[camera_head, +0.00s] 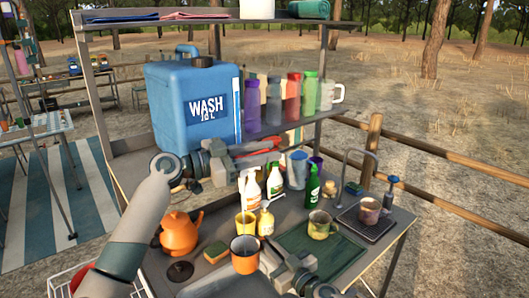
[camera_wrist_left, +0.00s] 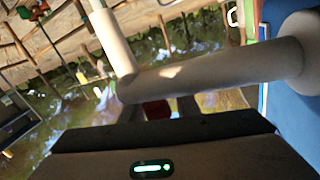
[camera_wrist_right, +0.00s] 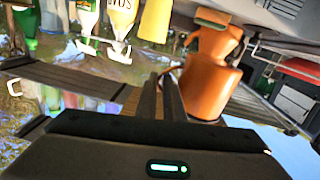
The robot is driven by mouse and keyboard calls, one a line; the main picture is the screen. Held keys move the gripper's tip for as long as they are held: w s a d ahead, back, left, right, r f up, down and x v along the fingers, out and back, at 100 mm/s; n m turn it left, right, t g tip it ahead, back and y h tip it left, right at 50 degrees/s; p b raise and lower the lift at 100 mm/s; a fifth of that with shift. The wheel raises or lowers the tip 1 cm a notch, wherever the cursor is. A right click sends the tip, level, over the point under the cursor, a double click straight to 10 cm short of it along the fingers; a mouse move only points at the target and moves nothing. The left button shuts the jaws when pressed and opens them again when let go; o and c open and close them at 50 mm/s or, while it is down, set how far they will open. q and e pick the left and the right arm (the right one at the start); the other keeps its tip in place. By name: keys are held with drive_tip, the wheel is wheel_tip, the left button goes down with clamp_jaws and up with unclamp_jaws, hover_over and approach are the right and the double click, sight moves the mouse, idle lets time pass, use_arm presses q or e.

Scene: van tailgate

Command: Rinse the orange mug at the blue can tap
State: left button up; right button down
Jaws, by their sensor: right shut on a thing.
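The orange mug (camera_head: 244,265) is upright at the front of the counter. My right gripper (camera_head: 268,260) is shut on its right side; the mug also shows beside the fingers in the right wrist view (camera_wrist_right: 207,92). I cannot tell whether it touches the counter. In the left wrist view, a dark red thing (camera_wrist_left: 157,110) shows between the parted fingers. The can's tap is not clearly visible.
An orange kettle (camera_head: 179,236), a sponge (camera_head: 215,252) and a yellow cup (camera_head: 246,223) stand near the mug. Soap bottles (camera_head: 275,183) stand behind. A patterned mug (camera_head: 321,226) is on a green mat (camera_head: 335,262). Coloured bottles (camera_head: 292,98) line the shelf.

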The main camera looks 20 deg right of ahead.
use_arm(q)
drive_tip(key=shift+r, duration=0.1)
wheel_tip(320, 180, up, 10)
drive_tip(key=shift+f, duration=0.15)
idle(0.6)
idle(0.8)
